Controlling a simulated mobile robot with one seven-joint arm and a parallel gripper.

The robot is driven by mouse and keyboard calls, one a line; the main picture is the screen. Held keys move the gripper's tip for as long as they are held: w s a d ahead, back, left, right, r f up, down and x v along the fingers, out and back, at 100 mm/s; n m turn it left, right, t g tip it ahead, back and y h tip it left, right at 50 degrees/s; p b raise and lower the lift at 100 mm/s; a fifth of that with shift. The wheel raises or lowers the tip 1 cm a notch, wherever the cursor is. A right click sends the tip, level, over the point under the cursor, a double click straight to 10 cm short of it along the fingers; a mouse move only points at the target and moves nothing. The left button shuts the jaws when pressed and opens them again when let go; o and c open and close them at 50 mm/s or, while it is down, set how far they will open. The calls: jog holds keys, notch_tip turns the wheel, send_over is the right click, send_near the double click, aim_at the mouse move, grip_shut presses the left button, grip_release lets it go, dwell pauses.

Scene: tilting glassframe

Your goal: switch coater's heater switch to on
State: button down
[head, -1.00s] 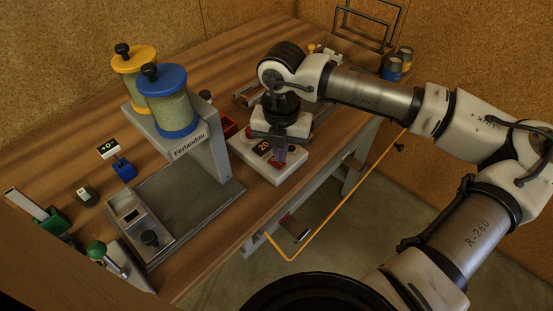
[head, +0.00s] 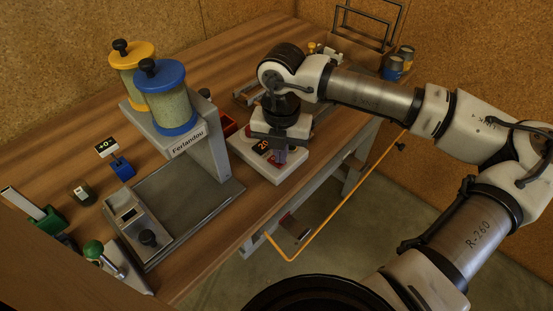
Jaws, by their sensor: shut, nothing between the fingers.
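The coater (head: 255,159) looks to be the pale box on the bench with a small display (head: 262,147) showing orange digits that read about 20. My gripper (head: 281,156) points down over this box, beside the display, with its fingers shut and empty. Its fingertips are at or just above the box's front top face; I cannot tell whether they touch. The heater switch cannot be made out; the gripper may hide it. Some red parts show next to the fingers, too small to tell apart.
A grey stand labelled Ferlandou (head: 210,155) carries a blue-lidded jar (head: 167,97) and a yellow-lidded jar (head: 129,65) left of the gripper. A red bin (head: 229,124) sits behind the stand. An orange bar (head: 334,217) runs along the bench front. Cups (head: 393,68) stand at the back right.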

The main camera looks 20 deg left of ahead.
jog(key=shift+f+b, duration=0.55)
jog(key=shift+b, duration=0.05)
jog(key=shift+r, duration=0.1)
jog(key=shift+r+p, duration=1.35)
jog(key=shift+r, duration=2.1)
jog(key=shift+f, duration=0.1)
